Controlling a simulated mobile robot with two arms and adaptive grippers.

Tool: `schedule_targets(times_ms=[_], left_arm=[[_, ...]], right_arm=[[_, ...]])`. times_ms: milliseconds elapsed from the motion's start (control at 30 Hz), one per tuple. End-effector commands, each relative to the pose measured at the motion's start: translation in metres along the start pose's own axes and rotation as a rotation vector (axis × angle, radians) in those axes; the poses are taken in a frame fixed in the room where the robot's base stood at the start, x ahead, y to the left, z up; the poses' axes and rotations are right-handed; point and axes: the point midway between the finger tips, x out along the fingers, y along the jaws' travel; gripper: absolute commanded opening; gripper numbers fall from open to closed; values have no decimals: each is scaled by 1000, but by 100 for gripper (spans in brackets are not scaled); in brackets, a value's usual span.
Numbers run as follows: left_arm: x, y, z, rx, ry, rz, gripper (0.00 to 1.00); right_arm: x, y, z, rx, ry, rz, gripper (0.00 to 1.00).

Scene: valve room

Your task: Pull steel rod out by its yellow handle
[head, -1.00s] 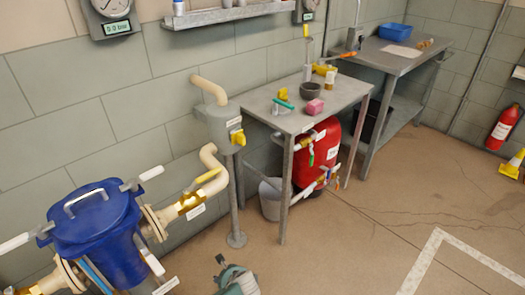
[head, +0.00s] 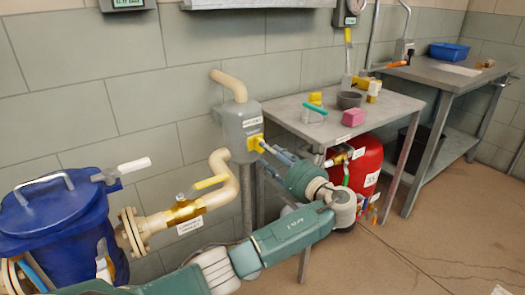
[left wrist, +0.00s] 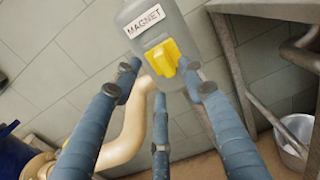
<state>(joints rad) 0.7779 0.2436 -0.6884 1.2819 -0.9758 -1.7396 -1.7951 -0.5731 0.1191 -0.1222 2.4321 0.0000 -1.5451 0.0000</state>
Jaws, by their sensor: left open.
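The yellow handle (head: 255,143) sits on the front of a grey housing (head: 240,122) fixed to the pipe. In the left wrist view the handle (left wrist: 162,58) shows below a label reading MAGNET. No steel rod shows outside the housing. My left gripper (head: 267,155) is open just in front of the handle. In the left wrist view its blue fingers (left wrist: 158,78) spread to the left, right and below the handle. I cannot tell whether any finger touches it. My right gripper is not in view.
A metal table (head: 335,118) with small items stands right of the housing, close to my left arm. A red tank (head: 366,165) is under it. A blue lidded vessel (head: 55,225) and a yellow valve lever (head: 210,182) are at left. A grey bucket (left wrist: 292,135) stands low at right.

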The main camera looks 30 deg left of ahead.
Motion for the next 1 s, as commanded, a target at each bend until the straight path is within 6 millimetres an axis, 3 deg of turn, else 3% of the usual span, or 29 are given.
schedule_targets(times_ms=[100, 300, 700, 900, 1000], left_arm=[[24, 0, -2, -1, -1, 2, 42], [49, 0, -2, -1, 0, 0, 42], [56, 0, -1, -1, 1, -1, 42], [56, 0, -1, -1, 1, -1, 2], [56, 0, -1, -1, 1, -1, 0]], right_arm=[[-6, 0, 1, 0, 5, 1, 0], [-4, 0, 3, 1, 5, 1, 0], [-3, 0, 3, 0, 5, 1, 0], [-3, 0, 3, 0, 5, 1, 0], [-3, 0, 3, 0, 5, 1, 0]])
